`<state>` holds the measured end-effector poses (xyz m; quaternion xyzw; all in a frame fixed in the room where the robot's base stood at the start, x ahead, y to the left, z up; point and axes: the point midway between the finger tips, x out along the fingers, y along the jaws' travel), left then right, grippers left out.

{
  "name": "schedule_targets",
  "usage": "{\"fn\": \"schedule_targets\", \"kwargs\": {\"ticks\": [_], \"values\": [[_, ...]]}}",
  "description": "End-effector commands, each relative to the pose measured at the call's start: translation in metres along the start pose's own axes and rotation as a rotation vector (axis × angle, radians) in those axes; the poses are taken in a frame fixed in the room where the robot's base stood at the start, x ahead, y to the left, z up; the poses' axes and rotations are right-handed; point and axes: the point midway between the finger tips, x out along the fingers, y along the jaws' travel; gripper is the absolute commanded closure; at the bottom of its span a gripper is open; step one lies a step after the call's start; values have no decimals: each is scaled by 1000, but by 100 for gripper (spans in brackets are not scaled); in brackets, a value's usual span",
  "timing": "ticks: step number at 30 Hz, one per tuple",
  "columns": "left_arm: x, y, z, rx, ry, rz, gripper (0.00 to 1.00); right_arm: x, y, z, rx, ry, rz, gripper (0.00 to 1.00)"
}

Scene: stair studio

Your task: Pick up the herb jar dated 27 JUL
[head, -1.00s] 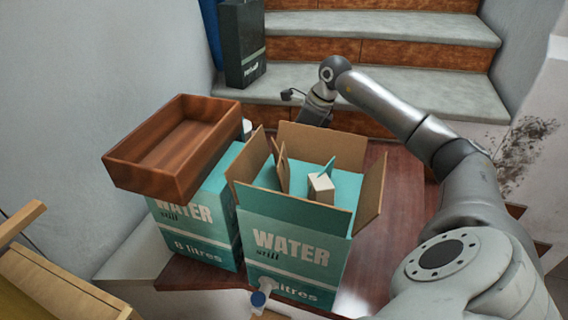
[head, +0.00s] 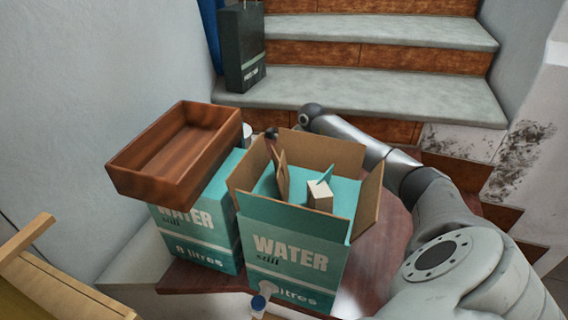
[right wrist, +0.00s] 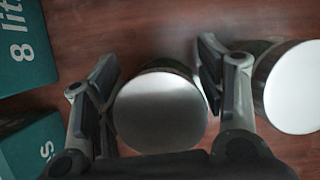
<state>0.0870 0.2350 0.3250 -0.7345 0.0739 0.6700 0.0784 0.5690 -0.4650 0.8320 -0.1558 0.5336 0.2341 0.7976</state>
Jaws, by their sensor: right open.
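In the right wrist view, a jar with a plain pale lid (right wrist: 160,112) sits between the two fingers of my right gripper (right wrist: 160,88). The fingers are apart, one on each side of it, and I cannot tell if either touches it. A second white-lidded jar (right wrist: 292,88) stands just outside the right finger. I see only lids from above, so no date shows. A bit of a white lid (head: 247,130) shows behind the wooden tray. My left gripper is not in view.
A wooden tray (head: 135,182) rests on a second water box (head: 205,250), left of the open carton, which has raised flaps and a small box (head: 320,197) inside. A blue-capped bottle (head: 259,304) is at the front. Stairs (head: 385,90) and a dark bag (head: 243,50) are behind.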

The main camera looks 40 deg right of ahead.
Motion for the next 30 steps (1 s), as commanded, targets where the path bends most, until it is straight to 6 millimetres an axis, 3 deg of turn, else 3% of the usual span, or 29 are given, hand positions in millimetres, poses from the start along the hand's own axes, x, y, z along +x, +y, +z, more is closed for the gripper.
{"fn": "schedule_targets", "kwargs": {"ticks": [5, 13, 23, 30], "values": [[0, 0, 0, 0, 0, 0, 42, 0, 0, 0, 0, 0, 0, 39], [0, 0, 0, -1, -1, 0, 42, 0, 0, 0, 0, 0, 0, 73], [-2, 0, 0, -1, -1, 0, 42, -4, -1, 2, 0, -2, -2, 74], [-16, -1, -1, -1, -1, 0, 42, -25, -1, 10, 0, -2, -3, 74]]}}
